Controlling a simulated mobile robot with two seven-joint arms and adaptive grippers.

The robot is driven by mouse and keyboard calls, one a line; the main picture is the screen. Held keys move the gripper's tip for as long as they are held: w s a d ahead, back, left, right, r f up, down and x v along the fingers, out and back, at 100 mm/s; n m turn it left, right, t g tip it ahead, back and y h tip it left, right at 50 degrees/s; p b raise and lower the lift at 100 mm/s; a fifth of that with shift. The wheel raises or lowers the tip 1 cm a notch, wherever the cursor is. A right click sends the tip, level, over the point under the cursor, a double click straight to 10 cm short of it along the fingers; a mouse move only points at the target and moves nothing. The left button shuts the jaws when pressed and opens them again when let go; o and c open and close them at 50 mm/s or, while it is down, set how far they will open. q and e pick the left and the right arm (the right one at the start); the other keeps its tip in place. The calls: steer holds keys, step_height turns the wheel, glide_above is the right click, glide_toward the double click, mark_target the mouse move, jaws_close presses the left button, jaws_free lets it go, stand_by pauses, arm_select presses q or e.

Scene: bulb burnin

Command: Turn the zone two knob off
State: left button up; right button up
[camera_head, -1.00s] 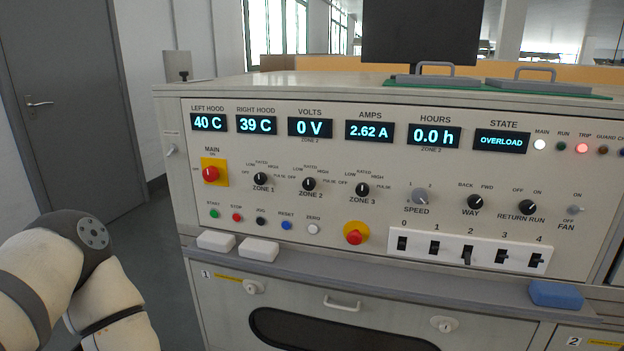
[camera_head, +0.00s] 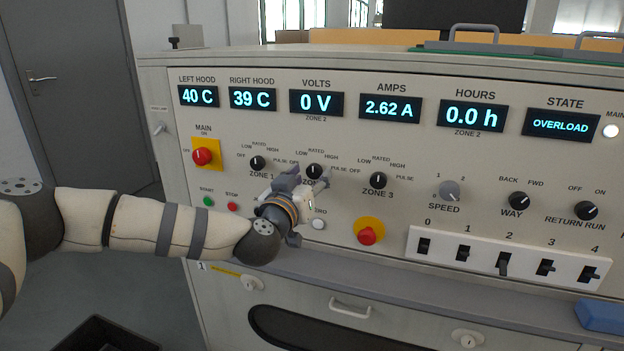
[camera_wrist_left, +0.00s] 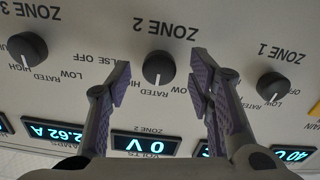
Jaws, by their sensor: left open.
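The zone two knob (camera_wrist_left: 158,68) is a round black dial with a white pointer mark. In the left wrist view, which shows the panel upside down, the mark points down toward the rated and high labels. In the head view the knob (camera_head: 314,171) shows just above my left gripper (camera_head: 304,181). My left gripper (camera_wrist_left: 160,82) is open, with one finger on each side of the knob and gaps between. How far the fingertips are from the panel is hard to tell. My right gripper is not in view.
The zone 1 knob (camera_head: 257,163) and zone 3 knob (camera_head: 378,180) flank it. A red button (camera_head: 367,235) on yellow sits below right. The volts display (camera_head: 316,103) reads 0 V, zone 2; the state display (camera_head: 562,124) reads OVERLOAD. A grey ledge (camera_head: 400,287) runs below.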

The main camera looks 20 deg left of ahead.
arm_select(q)
steer(key=shift+w, duration=0.55)
jaws_close()
